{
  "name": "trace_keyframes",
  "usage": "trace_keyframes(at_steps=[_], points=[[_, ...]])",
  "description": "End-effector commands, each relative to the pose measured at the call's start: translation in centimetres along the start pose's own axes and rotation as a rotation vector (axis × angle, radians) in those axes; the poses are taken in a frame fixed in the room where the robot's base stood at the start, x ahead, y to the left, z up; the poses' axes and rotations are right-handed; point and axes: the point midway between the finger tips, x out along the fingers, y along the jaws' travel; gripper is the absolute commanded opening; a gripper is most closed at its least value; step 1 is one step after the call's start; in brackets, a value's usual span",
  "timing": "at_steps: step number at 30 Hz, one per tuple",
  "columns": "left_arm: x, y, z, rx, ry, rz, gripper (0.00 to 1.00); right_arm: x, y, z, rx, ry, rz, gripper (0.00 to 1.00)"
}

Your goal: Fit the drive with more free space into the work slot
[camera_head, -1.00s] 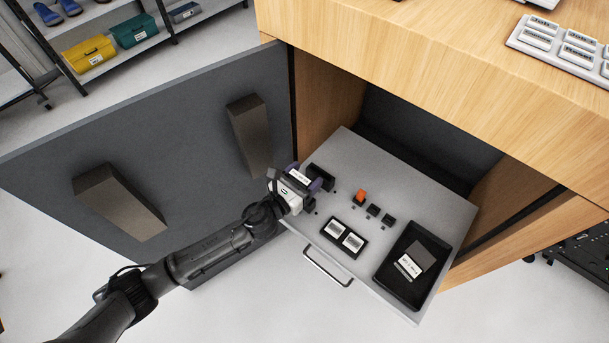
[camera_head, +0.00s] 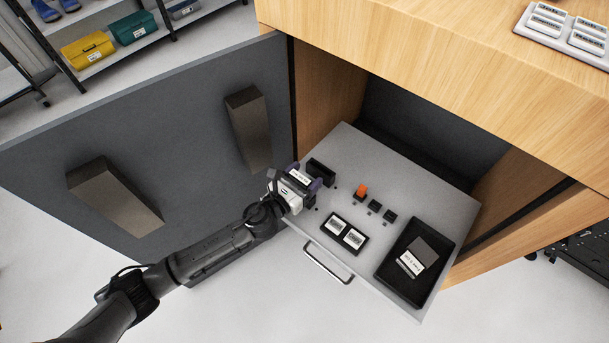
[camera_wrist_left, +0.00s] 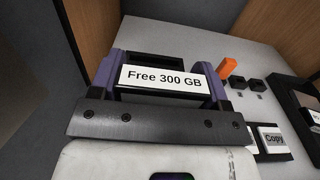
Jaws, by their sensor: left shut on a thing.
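My left gripper (camera_head: 303,180) is shut on a dark drive whose white label (camera_wrist_left: 162,79) reads "Free 300 GB" in the left wrist view. Its purple fingers stand on both sides of the drive. A black slot block (camera_head: 321,172) sits on the grey pull-out shelf, just beyond the gripper; it also shows behind the label in the wrist view (camera_wrist_left: 157,59). I cannot tell whether the drive touches it. Another drive (camera_head: 427,252) with a white label, too small to read, lies in the black tray (camera_head: 387,275) at the shelf's right. My right gripper is not in view.
The grey shelf (camera_head: 300,225) juts from a wooden cabinet. It carries an orange piece (camera_head: 361,189), small black blocks (camera_head: 389,215) and a two-button panel (camera_head: 344,234), one button reading "Copy" in the wrist view. An open grey door (camera_head: 200,150) stands left of my arm.

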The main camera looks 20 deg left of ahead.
Motion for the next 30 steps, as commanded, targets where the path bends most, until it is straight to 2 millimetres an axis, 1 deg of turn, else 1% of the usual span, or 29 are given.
trace_keyframes(at_steps=[23, 24, 30], points=[[0.0, 0.0, -1.9, 0.000, -0.001, 0.000, 0.44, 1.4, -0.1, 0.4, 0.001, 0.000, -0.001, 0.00], [0.0, 0.0, -1.8, 0.000, -0.001, 0.000, 0.72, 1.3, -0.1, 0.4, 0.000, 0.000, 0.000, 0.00], [0.0, 0.0, -1.8, 0.000, -0.001, 0.000, 0.91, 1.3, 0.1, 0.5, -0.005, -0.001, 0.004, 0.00]])
